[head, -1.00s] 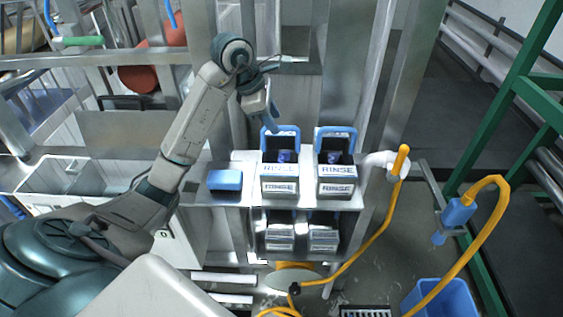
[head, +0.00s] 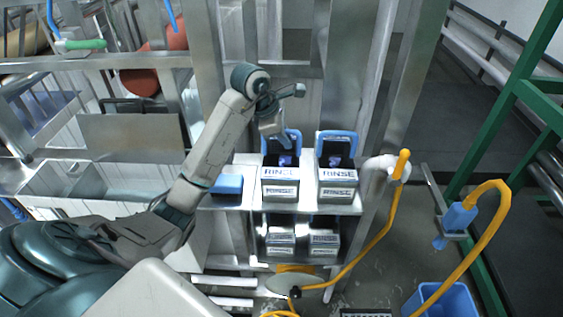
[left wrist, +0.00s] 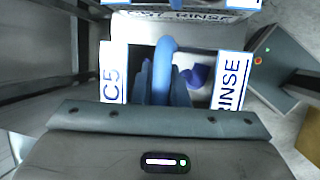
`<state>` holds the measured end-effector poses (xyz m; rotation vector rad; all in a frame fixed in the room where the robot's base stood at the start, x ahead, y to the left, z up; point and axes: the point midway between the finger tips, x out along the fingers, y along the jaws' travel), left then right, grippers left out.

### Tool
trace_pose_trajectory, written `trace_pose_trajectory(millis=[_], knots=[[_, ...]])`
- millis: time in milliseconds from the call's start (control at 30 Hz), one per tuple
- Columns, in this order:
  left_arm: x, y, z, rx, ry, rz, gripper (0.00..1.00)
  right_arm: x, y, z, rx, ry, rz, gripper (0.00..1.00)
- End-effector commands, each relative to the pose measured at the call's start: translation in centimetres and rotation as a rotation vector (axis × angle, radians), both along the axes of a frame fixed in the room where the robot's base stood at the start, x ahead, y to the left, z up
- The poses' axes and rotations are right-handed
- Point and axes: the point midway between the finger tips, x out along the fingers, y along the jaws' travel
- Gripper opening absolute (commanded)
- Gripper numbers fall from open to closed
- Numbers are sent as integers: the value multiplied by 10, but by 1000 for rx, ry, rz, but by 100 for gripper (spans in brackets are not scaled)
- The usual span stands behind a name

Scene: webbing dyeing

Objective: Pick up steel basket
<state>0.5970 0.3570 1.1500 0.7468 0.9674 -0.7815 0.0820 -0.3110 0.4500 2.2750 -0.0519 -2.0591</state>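Two bins labelled RINSE stand side by side on a steel shelf, the left bin (head: 281,181) and the right bin (head: 338,182). A blue loop handle (head: 296,143) rises from the left bin; it also shows in the left wrist view (left wrist: 167,47). The steel basket's body is not clearly visible inside the dark bin. My left gripper (head: 284,142) points down at this handle. In the left wrist view its fingers (left wrist: 162,85) lie on either side of the handle; whether they press on it is unclear. My right gripper is out of view.
A second blue handle (head: 338,137) stands at the right bin, close beside. A blue block (head: 228,185) lies left of the bins. Smaller labelled boxes (head: 281,239) sit on the lower shelf. A yellow hose (head: 387,225) hangs at right, and steel posts rise behind.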

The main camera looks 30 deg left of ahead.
Motion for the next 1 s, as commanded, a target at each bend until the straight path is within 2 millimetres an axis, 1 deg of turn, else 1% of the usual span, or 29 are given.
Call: trace_pose_trajectory(millis=[33,67,1000], knots=[[0,0,0,0,0,0,3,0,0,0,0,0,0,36],[0,0,0,0,0,0,0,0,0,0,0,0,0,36],[0,0,1,0,-1,0,0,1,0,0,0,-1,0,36]])
